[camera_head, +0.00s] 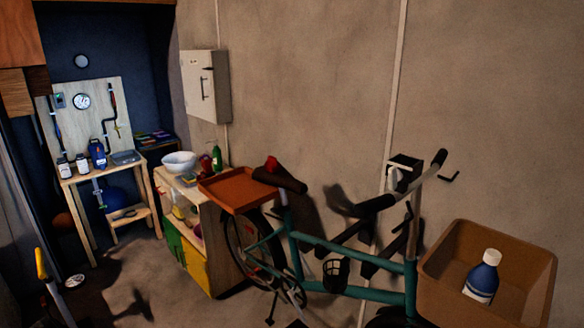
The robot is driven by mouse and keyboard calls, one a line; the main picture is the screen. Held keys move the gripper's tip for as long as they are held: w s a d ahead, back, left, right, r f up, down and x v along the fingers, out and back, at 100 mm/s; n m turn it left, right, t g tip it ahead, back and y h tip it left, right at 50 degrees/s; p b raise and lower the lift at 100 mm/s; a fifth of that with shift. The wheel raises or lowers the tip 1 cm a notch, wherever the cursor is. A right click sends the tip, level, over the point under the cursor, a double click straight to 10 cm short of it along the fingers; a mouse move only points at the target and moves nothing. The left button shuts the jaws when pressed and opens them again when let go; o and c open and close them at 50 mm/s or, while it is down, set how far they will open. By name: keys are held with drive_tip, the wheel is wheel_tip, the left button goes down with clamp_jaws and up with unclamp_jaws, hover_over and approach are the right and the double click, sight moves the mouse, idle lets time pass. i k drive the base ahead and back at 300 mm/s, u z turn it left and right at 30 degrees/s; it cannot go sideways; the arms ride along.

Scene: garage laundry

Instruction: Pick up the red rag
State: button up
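A small bright red thing (271,164), which may be the red rag, shows at the dark saddle (280,180) of a bicycle. It is too small to tell whether it is cloth. Another small red thing (206,163) stands on the cabinet beside a green bottle (216,158); its shape is unclear. My gripper is not in view.
The teal bicycle (350,256) stands along the wall with an orange-brown tray (236,207) behind its saddle. Its front box (450,275) holds a blue bottle (482,277). A cabinet (225,262) and a wooden bench (74,178) stand left. Floor shows at lower left.

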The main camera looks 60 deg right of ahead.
sight(272, 166)
drive_tip(key=z, duration=0.3)
drive_tip(key=i, duration=1)
drive_tip(key=u, duration=0.05)
